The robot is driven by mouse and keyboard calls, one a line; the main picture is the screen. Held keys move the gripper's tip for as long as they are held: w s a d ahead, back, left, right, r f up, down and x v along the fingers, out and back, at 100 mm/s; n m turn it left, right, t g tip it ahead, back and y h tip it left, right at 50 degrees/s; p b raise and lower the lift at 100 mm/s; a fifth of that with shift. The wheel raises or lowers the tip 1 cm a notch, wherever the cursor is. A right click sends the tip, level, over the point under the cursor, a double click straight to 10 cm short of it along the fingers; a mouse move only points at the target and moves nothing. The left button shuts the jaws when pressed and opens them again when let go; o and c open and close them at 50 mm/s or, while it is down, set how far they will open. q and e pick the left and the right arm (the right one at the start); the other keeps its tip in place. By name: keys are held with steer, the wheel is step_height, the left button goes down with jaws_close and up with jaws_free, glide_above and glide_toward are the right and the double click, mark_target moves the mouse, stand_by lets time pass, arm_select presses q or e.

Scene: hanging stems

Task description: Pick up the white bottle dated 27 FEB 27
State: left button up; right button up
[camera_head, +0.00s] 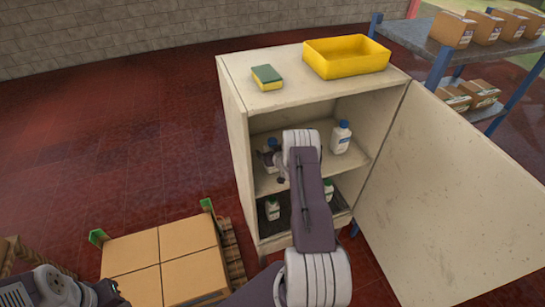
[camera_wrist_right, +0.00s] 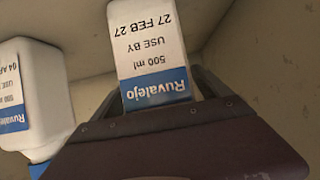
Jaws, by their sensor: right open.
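In the right wrist view, the white bottle dated 27 FEB 27 (camera_wrist_right: 150,45) appears upside down, with a blue Ruvalejo band. My right gripper (camera_wrist_right: 155,94) is open, with its fingertips at either side of this bottle's label; whether they touch it is unclear. Its cap end is hidden behind the gripper. A second white bottle (camera_wrist_right: 22,90), its label beginning "04 A", stands to the left, outside the jaws. In the head view, my right arm reaches into the cabinet (camera_head: 232,110) at the upper shelf and partly hides what is there. A dark part of my left arm shows bottom left.
Another white bottle with a blue cap (camera_head: 341,138) stands right on the upper shelf. Green-capped bottles (camera_head: 272,209) stand on the lower shelf. The cabinet door (camera_head: 450,190) is open to the right. A yellow tray (camera_head: 345,65) and sponge (camera_head: 267,77) lie on top.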

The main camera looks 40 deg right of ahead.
steer(key=shift+w+f, duration=0.1)
steer(key=shift+a, duration=0.1)
steer(key=c, duration=1.6)
jaws_close()
steer(key=shift+r, duration=0.2)
